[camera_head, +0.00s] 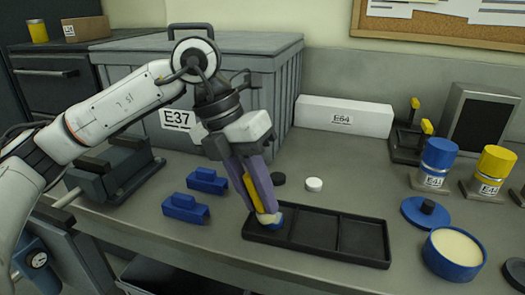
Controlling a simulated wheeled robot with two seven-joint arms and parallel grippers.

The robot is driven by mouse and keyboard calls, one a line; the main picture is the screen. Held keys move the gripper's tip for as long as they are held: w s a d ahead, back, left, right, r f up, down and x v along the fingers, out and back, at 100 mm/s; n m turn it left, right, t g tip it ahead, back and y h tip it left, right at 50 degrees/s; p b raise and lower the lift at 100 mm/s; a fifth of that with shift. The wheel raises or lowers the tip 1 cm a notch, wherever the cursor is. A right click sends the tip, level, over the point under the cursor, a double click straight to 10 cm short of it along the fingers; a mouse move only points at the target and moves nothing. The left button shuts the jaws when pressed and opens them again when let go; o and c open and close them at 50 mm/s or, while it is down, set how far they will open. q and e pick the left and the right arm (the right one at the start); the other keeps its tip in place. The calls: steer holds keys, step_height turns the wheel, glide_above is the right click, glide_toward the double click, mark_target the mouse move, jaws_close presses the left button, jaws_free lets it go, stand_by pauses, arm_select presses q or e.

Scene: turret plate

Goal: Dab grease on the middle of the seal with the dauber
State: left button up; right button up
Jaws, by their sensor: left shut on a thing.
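My left gripper (264,211) points down over the left compartment of a black three-part tray (362,262). It is shut on a yellow-handled tool (251,194), seemingly the dauber, mostly hidden between the purple fingers. A pale tip shows at its lower end. A small blue and white piece (275,223) shows right at the fingertips, in or over the left compartment. I cannot tell whether it is the seal or part of the tool, or whether it is touched. An open blue tin (454,254) of cream-coloured grease stands right of the tray. My right gripper is out of view.
A blue lid with a black knob (427,212) lies behind the tin. A white disc (314,184) and a black disc (278,179) lie behind the tray. Blue blocks (185,209) lie left. Blue-topped (439,155) and yellow-topped (494,162) containers stand back right. The tray's middle and right compartments look empty.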

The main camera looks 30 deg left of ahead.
arm_select(q)
steer(key=r, duration=0.1)
steer(key=r+p, duration=0.1)
steer(key=shift+w+d+r, duration=0.15)
steer(key=shift+d+r, duration=0.05)
steer(key=shift+r, duration=0.1)
steer(key=shift+r+p, duration=0.3)
steer(key=shift+p, duration=0.3)
steer(key=shift+r+p, duration=0.55)
steer(key=shift+r, duration=0.2)
step_height(320, 180, up, 2)
steer(key=shift+r+p, duration=0.1)
steer(key=shift+p, duration=0.85)
steer(key=shift+r+p, duration=0.5)
steer(key=shift+r, duration=0.15)
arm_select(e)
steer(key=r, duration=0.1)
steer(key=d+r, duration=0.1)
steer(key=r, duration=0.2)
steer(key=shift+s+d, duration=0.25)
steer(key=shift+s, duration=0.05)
arm_select(q)
steer(key=shift+f, duration=0.1)
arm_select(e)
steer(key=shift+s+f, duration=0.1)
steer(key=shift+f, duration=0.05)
